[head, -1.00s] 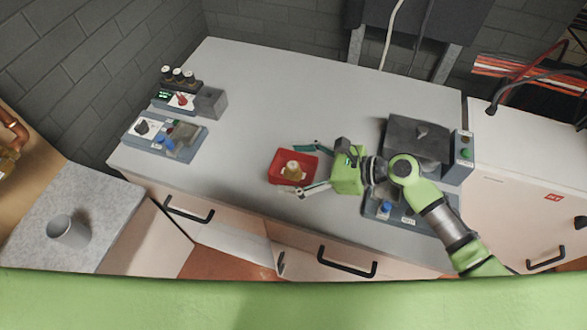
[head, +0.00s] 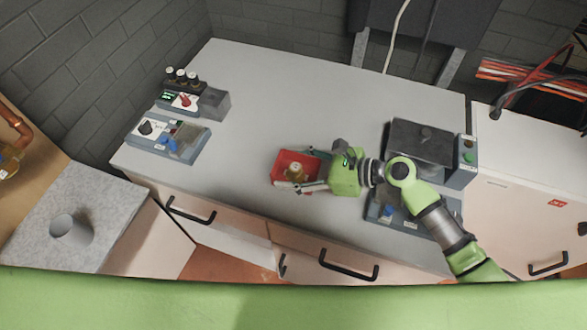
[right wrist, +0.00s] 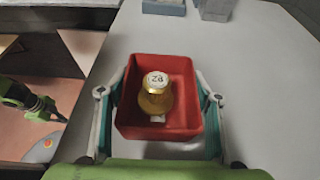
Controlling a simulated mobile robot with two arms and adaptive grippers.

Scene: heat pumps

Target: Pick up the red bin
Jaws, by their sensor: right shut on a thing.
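The red bin (head: 282,163) is on or just above the grey worktop, near its front edge; I cannot tell which. It also shows in the right wrist view (right wrist: 186,70), upright and open at the top. A gold bottle with a white-labelled cap (right wrist: 156,92) stands inside it. My right gripper (head: 303,170) comes from the right and is shut on the bin, with one finger along each of two opposite sides. My left gripper (right wrist: 38,105) shows small and dark at the left of the right wrist view; its finger state is unclear.
Control boxes (head: 168,137) stand at the left of the worktop (head: 260,90). A grey machine (head: 420,150) stands close to my right arm. A grey cup (head: 70,230) is on the left side counter. The middle and back of the worktop are clear.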

